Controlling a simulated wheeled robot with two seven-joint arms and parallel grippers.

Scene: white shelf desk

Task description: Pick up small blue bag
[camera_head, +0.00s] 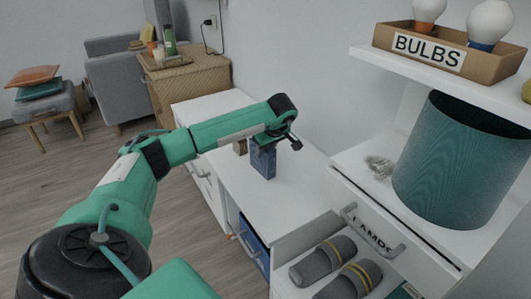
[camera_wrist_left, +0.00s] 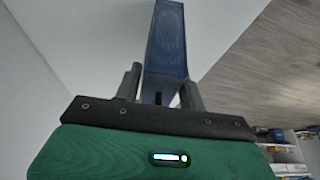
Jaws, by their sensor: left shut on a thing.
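The small blue bag (camera_head: 263,160) stands upright at the white desk top, below the end of my left arm in the head view. In the left wrist view the blue bag (camera_wrist_left: 167,45) reaches up from between the two fingers. My left gripper (camera_head: 268,142) is over the bag's top, and its fingers (camera_wrist_left: 160,90) are shut on the bag. Whether the bag's bottom touches the desk I cannot tell. My right gripper is in neither view.
The white desk top (camera_head: 295,190) has free room around the bag. A small brown item (camera_head: 240,146) is just left of the bag.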

